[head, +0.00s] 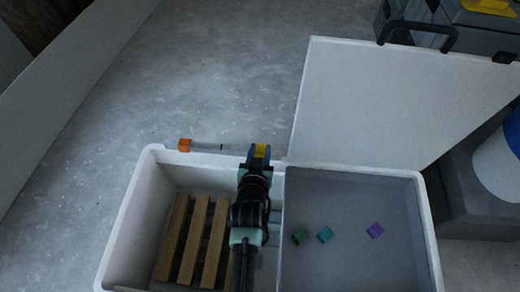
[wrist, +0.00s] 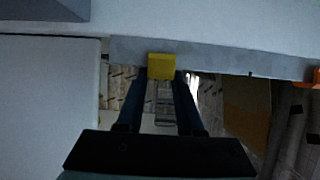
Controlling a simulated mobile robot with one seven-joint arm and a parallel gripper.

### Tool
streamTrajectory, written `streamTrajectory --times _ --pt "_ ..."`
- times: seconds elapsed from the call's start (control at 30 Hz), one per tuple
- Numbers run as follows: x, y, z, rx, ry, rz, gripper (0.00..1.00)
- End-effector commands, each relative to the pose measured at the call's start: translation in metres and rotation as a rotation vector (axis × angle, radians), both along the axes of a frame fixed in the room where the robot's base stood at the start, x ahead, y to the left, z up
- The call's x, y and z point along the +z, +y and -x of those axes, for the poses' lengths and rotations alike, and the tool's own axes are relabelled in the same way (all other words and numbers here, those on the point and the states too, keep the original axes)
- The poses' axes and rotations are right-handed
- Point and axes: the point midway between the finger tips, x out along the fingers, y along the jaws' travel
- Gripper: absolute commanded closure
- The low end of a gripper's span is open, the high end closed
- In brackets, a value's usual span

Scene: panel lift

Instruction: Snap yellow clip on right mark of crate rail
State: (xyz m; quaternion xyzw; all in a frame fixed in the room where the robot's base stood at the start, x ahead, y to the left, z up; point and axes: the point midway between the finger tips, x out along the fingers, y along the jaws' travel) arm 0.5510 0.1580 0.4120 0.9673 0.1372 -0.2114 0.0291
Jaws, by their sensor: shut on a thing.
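My gripper (head: 260,153) is at the back wall of the white crate (head: 128,232), shut on the yellow clip (head: 260,150). In the wrist view the yellow clip (wrist: 161,66) sits between the fingertips and overlaps the edge of the grey rail (wrist: 215,58). I cannot tell whether it is seated on the rail or only against it. In the head view the rail (head: 205,146) runs left from my gripper, with a dark mark (head: 221,147) on it. An orange clip (head: 184,145) is at its left end. Any mark under the yellow clip is hidden.
Wooden slats (head: 183,240) lie in the left compartment. Green (head: 300,236), teal (head: 324,234) and purple (head: 375,230) clips lie in the grey right compartment. A white panel (head: 400,105) rises behind it. Grey floor (head: 220,70) behind the rail is clear.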

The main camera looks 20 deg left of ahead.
Motion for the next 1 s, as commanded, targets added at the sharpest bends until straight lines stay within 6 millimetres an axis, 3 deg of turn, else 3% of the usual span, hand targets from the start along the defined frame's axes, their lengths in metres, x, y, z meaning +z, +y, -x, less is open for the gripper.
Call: streamTrajectory --times 0.03,0.37,0.4,0.6,0.87,1.0 --pt "-0.014 -0.002 0.007 -0.001 0.033 0.010 1.00" --pt "-0.014 -0.002 0.008 0.000 0.033 0.009 1.00" --pt "-0.014 -0.002 0.008 0.000 0.033 0.009 0.62" --pt "-0.014 -0.002 0.008 0.000 0.033 0.009 0.29" --pt "-0.012 -0.005 0.010 -0.004 0.032 0.010 0.29" --pt "-0.003 -0.009 0.023 -0.005 0.032 0.011 0.29"
